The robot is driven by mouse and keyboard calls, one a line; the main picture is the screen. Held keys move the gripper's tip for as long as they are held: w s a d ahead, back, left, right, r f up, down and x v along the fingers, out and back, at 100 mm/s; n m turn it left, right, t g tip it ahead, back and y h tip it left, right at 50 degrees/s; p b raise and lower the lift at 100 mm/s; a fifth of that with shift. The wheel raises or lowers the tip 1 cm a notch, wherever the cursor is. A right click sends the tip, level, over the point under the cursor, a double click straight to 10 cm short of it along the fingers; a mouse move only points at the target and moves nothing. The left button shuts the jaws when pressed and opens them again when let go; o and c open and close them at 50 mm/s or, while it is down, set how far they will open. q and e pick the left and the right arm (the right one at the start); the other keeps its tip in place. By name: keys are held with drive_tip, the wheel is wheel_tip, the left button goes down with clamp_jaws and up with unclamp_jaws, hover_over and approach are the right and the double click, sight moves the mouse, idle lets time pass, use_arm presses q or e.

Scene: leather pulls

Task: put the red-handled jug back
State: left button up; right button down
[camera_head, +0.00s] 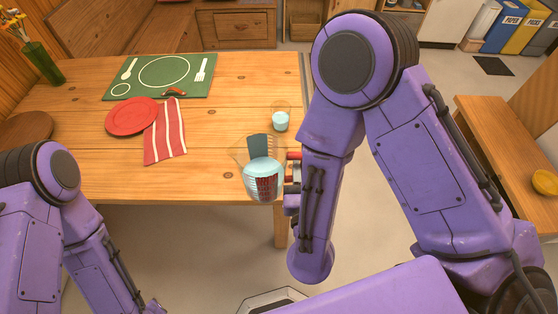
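The clear jug (262,182) is at the table's front right corner, with pale blue contents and red markings on its side. Its red handle (294,156) points right, towards my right arm. My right gripper (291,188) is beside the handle, mostly hidden behind my purple arm. I cannot tell whether its fingers are closed on the handle, or whether the jug touches the table. A dark grey-blue flat piece (258,144) shows at the jug's far side; what it is is unclear. My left arm is at the lower left, its gripper out of view.
A small glass (281,121) with pale blue contents stands just behind the jug. A red plate (131,116), striped cloth (166,135) and green mat (160,76) lie further left. A side counter (505,150) with a yellow bowl (545,182) is at right.

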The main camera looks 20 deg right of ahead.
drive_tip(key=w+d+f+b, duration=0.2)
drive_tip(key=w+f, duration=0.2)
drive_tip(key=w+d+f+b, duration=0.2)
drive_tip(key=w+f+b, duration=0.1)
drive_tip(key=w+f, duration=0.1)
drive_tip(key=w+d+f+b, duration=0.2)
drive_tip(key=w+d+f, duration=0.1)
drive_tip(key=w+f, duration=0.1)
drive_tip(key=shift+f+b, duration=0.2)
drive_tip(key=shift+b, duration=0.15)
drive_tip(key=shift+f, duration=0.25)
drive_tip(key=shift+s+f, duration=0.1)
drive_tip(key=shift+f, duration=0.1)
drive_tip(key=c, duration=1)
unclamp_jaws()
drive_tip(key=shift+o, duration=0.2)
drive_tip(key=shift+r, duration=0.1)
